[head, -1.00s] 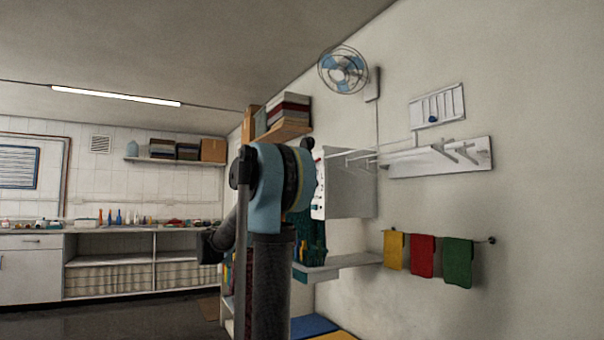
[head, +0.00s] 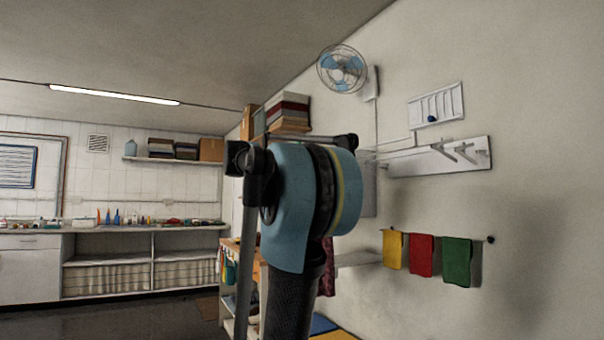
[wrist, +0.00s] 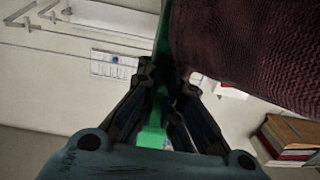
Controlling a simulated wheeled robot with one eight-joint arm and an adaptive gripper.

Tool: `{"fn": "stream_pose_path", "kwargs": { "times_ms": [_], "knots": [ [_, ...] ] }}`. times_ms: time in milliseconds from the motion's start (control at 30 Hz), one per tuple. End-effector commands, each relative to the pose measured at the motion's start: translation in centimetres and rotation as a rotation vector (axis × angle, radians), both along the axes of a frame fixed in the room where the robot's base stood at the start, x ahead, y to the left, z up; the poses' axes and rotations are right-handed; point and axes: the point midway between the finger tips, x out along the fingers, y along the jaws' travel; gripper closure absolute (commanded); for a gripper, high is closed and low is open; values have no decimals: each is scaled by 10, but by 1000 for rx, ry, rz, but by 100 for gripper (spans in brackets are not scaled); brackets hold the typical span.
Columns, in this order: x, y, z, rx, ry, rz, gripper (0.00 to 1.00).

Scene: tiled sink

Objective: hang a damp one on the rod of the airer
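A dark red, ribbed cloth (wrist: 240,45) fills the upper right of the wrist view, close to the camera. In the head view part of it (head: 328,268) hangs beside my arm. My gripper (wrist: 163,75) has its fingers close together around a narrow bright green strip (wrist: 152,138) next to the cloth. How strip and cloth join is hidden. In the head view my arm hides the gripper. The white wall airer (head: 440,157) has thin rods and brackets, partly behind my arm. Its rods (wrist: 60,47) cross the upper left of the wrist view, apart from the gripper.
Yellow (head: 392,250), red (head: 421,255) and green (head: 457,262) cloths hang from a lower rail. A fan (head: 342,69) and a slatted white panel (head: 436,104) are on the wall above. A shelf with boxes (head: 288,110) is behind my arm.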

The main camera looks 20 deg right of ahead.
Motion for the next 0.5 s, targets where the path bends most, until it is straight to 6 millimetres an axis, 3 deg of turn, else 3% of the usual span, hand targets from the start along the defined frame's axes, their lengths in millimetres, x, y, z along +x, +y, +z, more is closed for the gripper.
{"fn": "stream_pose_path", "kwargs": {
  "times_ms": [500],
  "knots": [
    [2,-26,0,0,0,2,100]
  ]
}}
